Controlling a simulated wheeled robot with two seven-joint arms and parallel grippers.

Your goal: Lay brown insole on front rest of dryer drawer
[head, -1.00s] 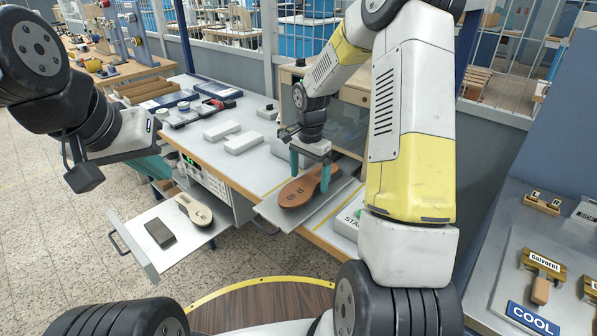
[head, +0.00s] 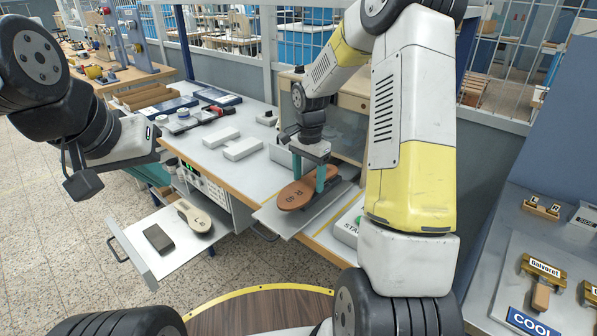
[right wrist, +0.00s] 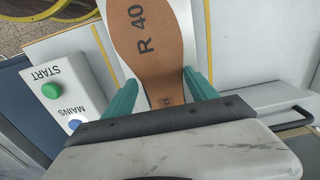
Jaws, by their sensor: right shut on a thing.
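The brown insole (head: 296,195), marked R 40, is between the teal fingers of my right gripper (head: 310,176), which is shut on its narrow waist. In the right wrist view the insole (right wrist: 147,45) lies between both fingers. It is over a grey pull-out plate (head: 270,216); I cannot tell whether it touches it. The open dryer drawer (head: 160,263) at the left holds a dark grey block (head: 158,238) near its front and a beige insole (head: 193,216) marked L behind it.
A control box with START and MAINS buttons (right wrist: 62,90) stands beside the plate. White blocks (head: 242,149) lie on the bench. A bar handle (head: 118,246) crosses the drawer's front. My right forearm covers part of the bench.

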